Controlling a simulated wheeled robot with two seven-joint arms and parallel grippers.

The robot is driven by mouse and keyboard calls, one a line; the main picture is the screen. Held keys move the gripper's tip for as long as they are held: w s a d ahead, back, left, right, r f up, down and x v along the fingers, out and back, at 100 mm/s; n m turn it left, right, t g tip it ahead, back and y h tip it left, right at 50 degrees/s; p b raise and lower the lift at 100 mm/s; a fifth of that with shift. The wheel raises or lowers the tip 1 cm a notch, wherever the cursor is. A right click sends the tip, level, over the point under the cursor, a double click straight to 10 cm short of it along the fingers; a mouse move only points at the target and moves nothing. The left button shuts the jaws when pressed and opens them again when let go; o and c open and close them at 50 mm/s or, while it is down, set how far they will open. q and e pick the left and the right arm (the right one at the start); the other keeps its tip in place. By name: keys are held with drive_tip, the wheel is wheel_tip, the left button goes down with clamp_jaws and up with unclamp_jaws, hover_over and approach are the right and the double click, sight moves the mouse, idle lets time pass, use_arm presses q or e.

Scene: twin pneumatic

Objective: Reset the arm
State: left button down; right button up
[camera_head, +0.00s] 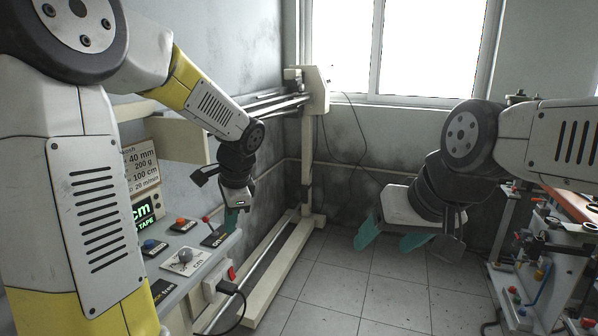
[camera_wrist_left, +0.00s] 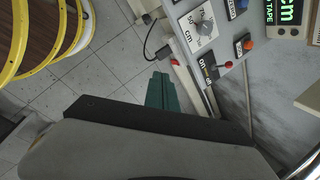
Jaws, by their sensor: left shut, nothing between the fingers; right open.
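My left arm comes in from the left in the head view, and its gripper (camera_head: 231,218) points down beside the control panel (camera_head: 185,262). Its teal fingers are shut with nothing between them; they also show in the left wrist view (camera_wrist_left: 163,93). My right arm comes in from the right, and its gripper (camera_head: 390,238) hangs over the open floor with its teal fingers spread apart and empty. Neither gripper appears to touch anything.
The panel carries a red-knobbed lever (camera_wrist_left: 228,65), a dial (camera_wrist_left: 203,28) and coloured buttons. A black cable (camera_head: 238,312) hangs from its front. A bench with equipment (camera_head: 540,265) stands at right. Tiled floor (camera_head: 345,290) lies clear between. Yellow hoops (camera_wrist_left: 70,35) show in the wrist view.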

use_arm(q)
drive_tip(key=s+d+r+n+t+h, duration=0.1)
drive_tip(key=s+r+n, duration=0.3)
drive_tip(key=s, duration=0.5)
drive_tip(key=s+d+r+n+t+h, duration=0.1)
drive_tip(key=s+r+n+t+h, duration=0.1)
drive_tip(key=s+n, duration=0.6)
wheel_tip(320, 180, up, 2)
drive_tip(key=shift+s+d+r+t+h, duration=0.1)
drive_tip(key=shift+s+d+t+h, duration=0.25)
drive_tip(key=shift+s+h, duration=0.55)
